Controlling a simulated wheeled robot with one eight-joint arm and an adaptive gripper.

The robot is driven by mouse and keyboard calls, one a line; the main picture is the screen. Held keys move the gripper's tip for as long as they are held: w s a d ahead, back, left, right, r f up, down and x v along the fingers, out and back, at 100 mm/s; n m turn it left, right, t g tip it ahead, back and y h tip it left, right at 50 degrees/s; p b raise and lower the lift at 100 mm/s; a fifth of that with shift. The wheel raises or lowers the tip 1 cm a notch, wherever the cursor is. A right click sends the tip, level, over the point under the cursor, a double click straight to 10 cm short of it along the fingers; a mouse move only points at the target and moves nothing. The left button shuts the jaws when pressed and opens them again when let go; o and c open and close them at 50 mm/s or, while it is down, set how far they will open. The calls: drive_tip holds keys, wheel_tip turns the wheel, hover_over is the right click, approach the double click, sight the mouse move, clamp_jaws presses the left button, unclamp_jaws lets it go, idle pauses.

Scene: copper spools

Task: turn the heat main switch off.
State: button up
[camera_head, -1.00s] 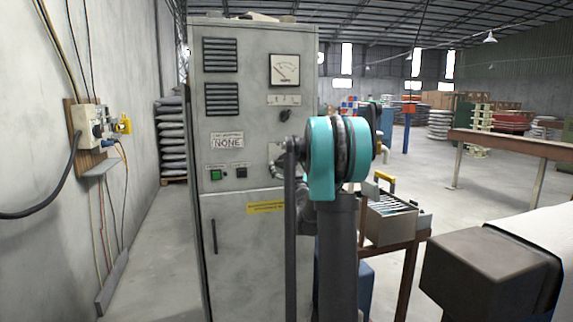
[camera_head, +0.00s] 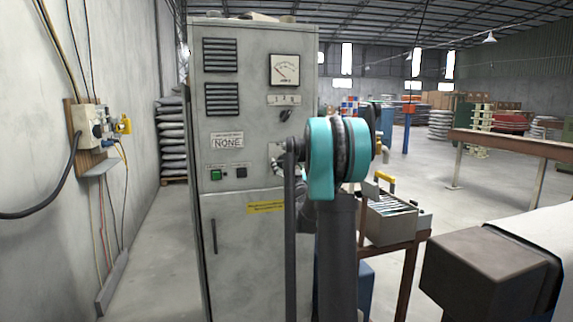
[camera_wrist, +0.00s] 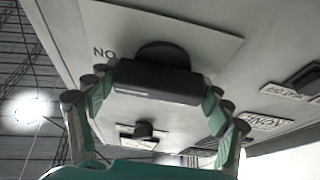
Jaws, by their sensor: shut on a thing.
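The heat main switch (camera_wrist: 150,78) fills the middle of the wrist view as a dark rotary handle, its bar lying roughly across the picture. It stands on a pale plate (camera_wrist: 205,40) with the letters "NO" visible beside it. My gripper (camera_wrist: 157,90) has its teal-padded fingers at the two ends of the bar and is shut on it. In the head view the pale switch plate (camera_head: 274,150) shows at the cabinet's right side. My arm hides most of the handle and gripper there.
The grey cabinet (camera_head: 232,120) carries a meter (camera_head: 286,70), a smaller knob (camera_head: 285,115), a green button (camera_head: 215,174) and a dark button (camera_head: 241,172). A brown-framed table with a grey tray (camera_head: 390,220) stands close to my arm's right.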

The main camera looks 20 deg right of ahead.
drive_tip(key=shift+n, duration=0.4)
drive_tip(key=n+y, duration=0.3)
drive_tip(key=n, duration=0.2)
drive_tip(key=n+g+y, duration=0.1)
drive_tip(key=n, duration=0.2)
drive_tip(key=n+g+y, duration=0.1)
drive_tip(key=n, duration=0.2)
drive_tip(key=shift+n+y, duration=0.4)
drive_tip(key=n+g+y, duration=0.1)
drive_tip(key=n+g, duration=0.1)
drive_tip(key=n, duration=0.3)
drive_tip(key=shift+a, duration=0.1)
drive_tip(key=shift+f+n+g, duration=0.15)
drive_tip(key=shift+n+g, duration=0.75)
drive_tip(key=shift+n, duration=1.4)
drive_tip(key=o, duration=1.2)
drive_tip(key=shift+c, duration=0.2)
